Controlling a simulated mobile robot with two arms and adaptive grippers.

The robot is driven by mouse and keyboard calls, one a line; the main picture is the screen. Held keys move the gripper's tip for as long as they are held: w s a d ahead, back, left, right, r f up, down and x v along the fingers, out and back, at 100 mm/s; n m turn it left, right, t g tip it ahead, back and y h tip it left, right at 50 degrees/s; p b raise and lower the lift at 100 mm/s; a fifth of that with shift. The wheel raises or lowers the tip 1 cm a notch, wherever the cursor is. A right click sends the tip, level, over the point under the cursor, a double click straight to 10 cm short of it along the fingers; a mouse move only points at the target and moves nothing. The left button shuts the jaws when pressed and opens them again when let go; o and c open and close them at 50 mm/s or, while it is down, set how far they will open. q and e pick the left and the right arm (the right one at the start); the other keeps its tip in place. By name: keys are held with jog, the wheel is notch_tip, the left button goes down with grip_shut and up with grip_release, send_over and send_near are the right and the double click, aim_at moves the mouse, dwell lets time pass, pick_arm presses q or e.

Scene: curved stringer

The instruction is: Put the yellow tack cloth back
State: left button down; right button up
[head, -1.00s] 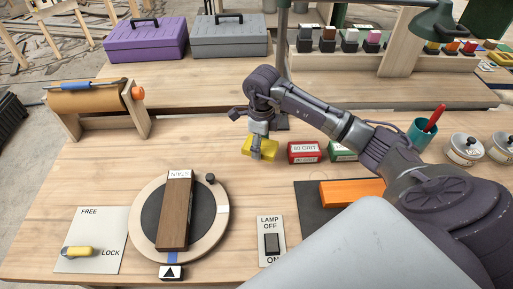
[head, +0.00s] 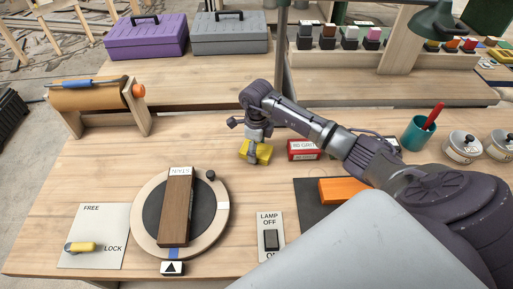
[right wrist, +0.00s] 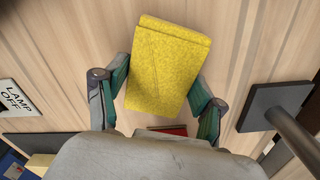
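The yellow tack cloth (head: 263,153) is a thick folded block at the middle of the workbench, left of the red grit box. My right gripper (head: 254,151) points down over it with its fingers on both sides. In the right wrist view the cloth (right wrist: 165,65) lies between the two teal-padded fingers of the gripper (right wrist: 163,80), which appear to touch its edges. Whether its underside touches the bench I cannot tell. My left gripper is not in view.
A red box (head: 303,150) stands right of the cloth. A turntable (head: 140,232) with a wooden block (head: 175,208), a lamp switch (head: 270,240) and an orange block (head: 341,190) lie in front. A paper roller (head: 95,97) stands left. Bare bench lies left of the cloth.

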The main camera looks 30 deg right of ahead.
jog(key=o, duration=0.3)
jog(key=shift+r, duration=0.65)
notch_tip(320, 180, up, 11)
jog(key=shift+r+b, duration=0.1)
jog(key=shift+b, duration=0.9)
